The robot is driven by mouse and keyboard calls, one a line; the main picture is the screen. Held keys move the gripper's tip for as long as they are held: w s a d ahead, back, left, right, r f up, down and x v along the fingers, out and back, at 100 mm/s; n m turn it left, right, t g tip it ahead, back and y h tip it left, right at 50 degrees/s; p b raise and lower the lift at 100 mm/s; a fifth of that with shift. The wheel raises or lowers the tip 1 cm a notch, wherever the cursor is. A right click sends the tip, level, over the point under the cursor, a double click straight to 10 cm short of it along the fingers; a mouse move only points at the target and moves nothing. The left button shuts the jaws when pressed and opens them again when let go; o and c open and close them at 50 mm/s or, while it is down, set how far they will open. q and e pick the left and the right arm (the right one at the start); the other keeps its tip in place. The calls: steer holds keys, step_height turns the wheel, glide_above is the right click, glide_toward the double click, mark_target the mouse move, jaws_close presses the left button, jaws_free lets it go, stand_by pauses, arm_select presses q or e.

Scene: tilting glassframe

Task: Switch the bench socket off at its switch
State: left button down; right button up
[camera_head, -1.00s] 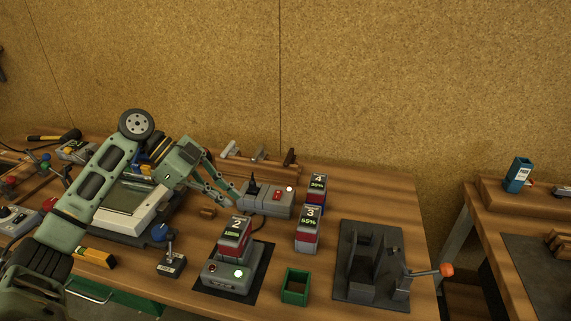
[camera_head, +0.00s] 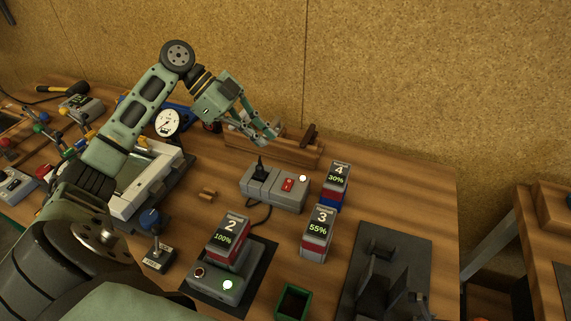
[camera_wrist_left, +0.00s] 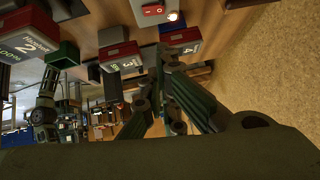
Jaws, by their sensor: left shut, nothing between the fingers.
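The bench socket (camera_head: 259,189) is a grey block with a black plug (camera_head: 260,165) standing in its left part. Its red rocker switch (camera_head: 288,185) sits to the right, beside a bright white lamp (camera_head: 303,178). In the left wrist view the red switch (camera_wrist_left: 152,10) and glowing lamp (camera_wrist_left: 172,16) show at the top edge. My left gripper (camera_head: 273,138) is shut and empty, in the air above and behind the socket in the head view, apart from the switch. Its fingers (camera_wrist_left: 160,90) also show in the left wrist view.
Battery packs 4 (camera_head: 336,182) and 3 (camera_head: 317,230) stand right of the socket. Pack 2 (camera_head: 231,238) sits on a charger (camera_head: 216,284) in front. A wooden rack (camera_head: 250,142) lies behind. A dark cable runs from the socket towards the charger.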

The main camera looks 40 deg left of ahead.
arm_select(q)
steer(key=p, duration=0.4)
glide_above(289, 185)
step_height(289, 185, down, 7)
steer(key=shift+s+d+f, duration=0.1)
steer(key=shift+s+d, duration=0.05)
step_height(289, 185, down, 2)
steer(key=shift+f+p, duration=0.25)
steer(key=shift+p, duration=0.1)
steer(key=shift+w+a+f, duration=0.2)
steer(key=shift+a+f, duration=0.05)
steer(key=shift+f, duration=0.45)
arm_select(e)
steer(key=r, duration=0.1)
steer(key=w+r, duration=0.1)
steer(key=r, duration=0.1)
steer(key=a+r, duration=0.1)
steer(key=r, duration=0.1)
steer(key=shift+w, duration=0.25)
steer(key=shift+d, duration=0.15)
